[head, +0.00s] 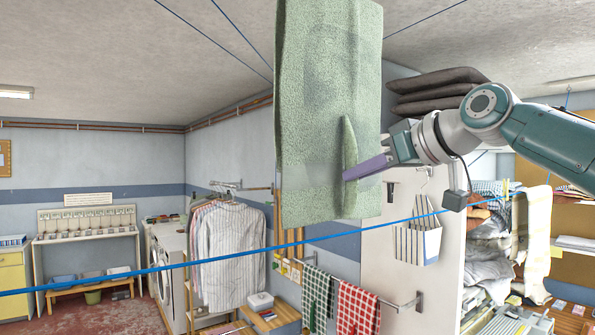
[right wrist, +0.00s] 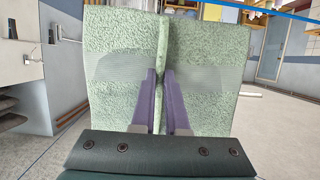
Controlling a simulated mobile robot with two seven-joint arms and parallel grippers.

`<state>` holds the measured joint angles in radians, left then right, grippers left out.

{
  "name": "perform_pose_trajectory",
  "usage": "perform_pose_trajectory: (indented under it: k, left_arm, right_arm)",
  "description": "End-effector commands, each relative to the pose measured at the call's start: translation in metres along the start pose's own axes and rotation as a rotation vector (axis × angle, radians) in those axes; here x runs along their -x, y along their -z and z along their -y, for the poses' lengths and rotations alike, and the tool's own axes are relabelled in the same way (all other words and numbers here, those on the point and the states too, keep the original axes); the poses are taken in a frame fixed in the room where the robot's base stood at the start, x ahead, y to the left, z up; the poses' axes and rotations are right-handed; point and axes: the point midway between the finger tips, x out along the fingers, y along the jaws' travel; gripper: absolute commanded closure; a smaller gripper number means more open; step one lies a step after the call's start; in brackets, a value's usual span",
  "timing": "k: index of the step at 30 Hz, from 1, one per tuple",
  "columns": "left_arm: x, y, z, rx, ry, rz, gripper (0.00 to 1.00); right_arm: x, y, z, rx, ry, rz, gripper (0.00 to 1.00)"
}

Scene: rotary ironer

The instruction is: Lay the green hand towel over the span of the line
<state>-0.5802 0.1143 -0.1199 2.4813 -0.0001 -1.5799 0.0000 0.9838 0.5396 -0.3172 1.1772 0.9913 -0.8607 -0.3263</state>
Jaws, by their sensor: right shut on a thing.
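The green hand towel (head: 325,90) hangs in the upper middle of the head view, its top cut off by the frame. My right gripper (head: 350,172) comes in from the right, its purple fingers shut on a pinched fold of the towel. The right wrist view shows the fingers (right wrist: 161,78) on a ridge in the middle of the towel (right wrist: 210,90). The blue line (head: 180,265) crosses the head view, rising to the right. The towel's lower edge appears above the line in the picture, with a gap. My left gripper is not in view.
A pale cloth (head: 535,235) hangs at the line's right end. Green and red checked towels (head: 357,308) hang on a rail below. Shirts (head: 230,255) hang behind, beside washing machines (head: 168,262). Dark cushions (head: 435,90) are stacked behind my right arm.

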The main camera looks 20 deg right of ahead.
Motion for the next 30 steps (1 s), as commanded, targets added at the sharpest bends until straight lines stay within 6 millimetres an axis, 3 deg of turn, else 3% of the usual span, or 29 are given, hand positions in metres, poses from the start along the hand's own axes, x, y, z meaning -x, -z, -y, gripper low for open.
perform_pose_trajectory:
  k: [1,30]
  left_arm:
    - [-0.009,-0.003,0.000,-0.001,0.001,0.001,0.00]
    - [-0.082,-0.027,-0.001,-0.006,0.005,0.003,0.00]
  right_arm:
    - [-0.003,-0.009,0.000,0.000,0.000,-0.002,1.00]
    - [-0.034,-0.101,0.000,-0.001,0.000,-0.002,1.00]
